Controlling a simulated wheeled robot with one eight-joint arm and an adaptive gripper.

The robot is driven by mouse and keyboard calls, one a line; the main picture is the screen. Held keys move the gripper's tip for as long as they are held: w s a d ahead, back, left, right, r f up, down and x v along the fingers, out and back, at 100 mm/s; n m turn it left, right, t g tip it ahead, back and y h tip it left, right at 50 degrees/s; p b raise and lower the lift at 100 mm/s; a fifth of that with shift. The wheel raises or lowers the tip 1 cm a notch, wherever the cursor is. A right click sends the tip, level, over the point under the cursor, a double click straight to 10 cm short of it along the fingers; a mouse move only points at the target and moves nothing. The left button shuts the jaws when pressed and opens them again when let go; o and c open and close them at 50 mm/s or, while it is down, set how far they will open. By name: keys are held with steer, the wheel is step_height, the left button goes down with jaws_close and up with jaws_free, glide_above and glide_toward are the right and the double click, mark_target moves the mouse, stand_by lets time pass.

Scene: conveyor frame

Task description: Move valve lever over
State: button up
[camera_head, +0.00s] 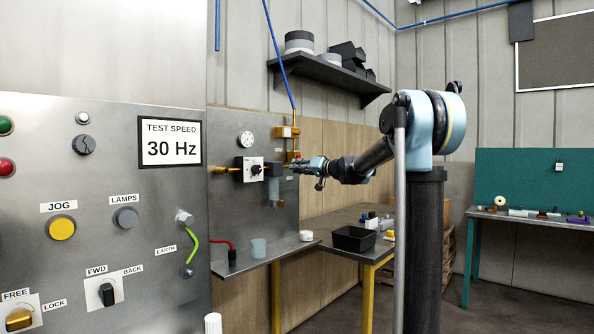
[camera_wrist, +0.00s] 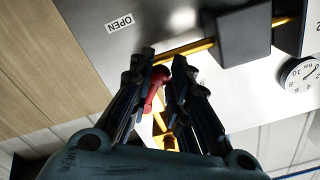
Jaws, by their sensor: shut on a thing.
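The valve lever (camera_wrist: 155,84) is a red handle in the wrist view, by a brass pipe on a steel panel. My gripper (camera_wrist: 163,66) has a dark finger on each side of it and is shut on it. The brass pipe (camera_wrist: 190,46) runs past the fingertips. An OPEN label (camera_wrist: 119,22) is on the panel beside the lever. In the head view my gripper (camera_head: 297,167) is at the panel's right part, and the lever there is mostly hidden by it.
A dark block (camera_wrist: 243,33) and a round gauge (camera_wrist: 300,73) are close to the gripper. A black bin (camera_head: 354,239) stands on the table to the right.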

steer(key=shift+w+d+f, duration=0.25)
steer(key=shift+w+f, duration=0.05)
steer(key=shift+w, duration=0.05)
steer(key=shift+d, duration=0.1)
steer(key=shift+o, duration=0.2)
steer(key=shift+w+d+f, duration=0.25)
steer(key=shift+w+d, duration=0.15)
steer(key=shift+w, duration=0.2)
steer(key=shift+o, duration=0.3)
steer(key=shift+w+d, duration=0.1)
steer(key=shift+w, duration=0.05)
steer(key=shift+o, duration=0.4)
steer(key=shift+w+d, duration=0.35)
steer(key=shift+w, duration=0.05)
steer(key=o, duration=0.9)
steer(key=shift+w+d+f, duration=0.1)
steer(key=shift+w, duration=0.05)
